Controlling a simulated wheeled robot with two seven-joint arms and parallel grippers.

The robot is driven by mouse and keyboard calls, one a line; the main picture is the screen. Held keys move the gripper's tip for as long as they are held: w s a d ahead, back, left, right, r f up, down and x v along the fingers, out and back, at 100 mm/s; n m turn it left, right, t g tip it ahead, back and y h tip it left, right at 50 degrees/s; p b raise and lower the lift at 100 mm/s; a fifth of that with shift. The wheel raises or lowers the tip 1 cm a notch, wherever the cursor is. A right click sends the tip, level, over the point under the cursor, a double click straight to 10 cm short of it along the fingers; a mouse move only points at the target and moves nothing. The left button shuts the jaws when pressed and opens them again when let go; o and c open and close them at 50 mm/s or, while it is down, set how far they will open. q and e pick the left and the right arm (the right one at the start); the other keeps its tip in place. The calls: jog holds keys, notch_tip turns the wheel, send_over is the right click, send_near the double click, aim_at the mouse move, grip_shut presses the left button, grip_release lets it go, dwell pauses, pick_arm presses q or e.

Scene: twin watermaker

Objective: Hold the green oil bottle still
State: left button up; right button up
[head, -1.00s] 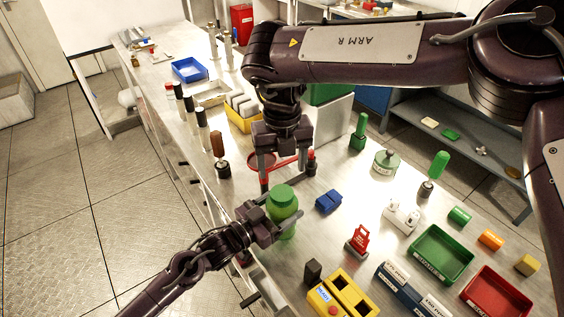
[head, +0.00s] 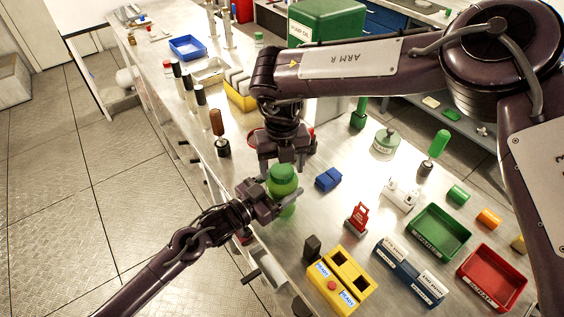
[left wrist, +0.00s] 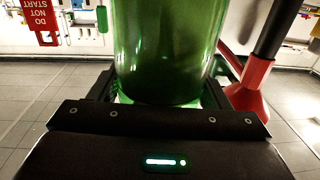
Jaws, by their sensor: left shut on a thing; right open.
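The green oil bottle (head: 283,181) stands upright near the left edge of the steel bench. In the left wrist view its translucent green body (left wrist: 168,50) fills the space between the fingers. My left gripper (head: 279,198) is shut on the bottle's body from the left. My right gripper (head: 283,166) points down directly above the bottle's top, open, with its fingers on either side of the cap. I cannot tell whether its fingers touch the cap.
A red funnel (left wrist: 250,95) shows beside the bottle in the left wrist view. A blue block (head: 328,179) and a red tag stand (head: 357,221) are to the right. A yellow box (head: 340,283) and a dark block (head: 312,247) lie nearer. Brown-topped and dark bottles stand behind.

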jog(key=c, duration=1)
jog(key=o, duration=1.1)
jog(key=shift+o, duration=0.2)
notch_tip(320, 180, up, 12)
pick_arm(q)
jog(key=o, duration=2)
jog(key=shift+c, duration=0.2)
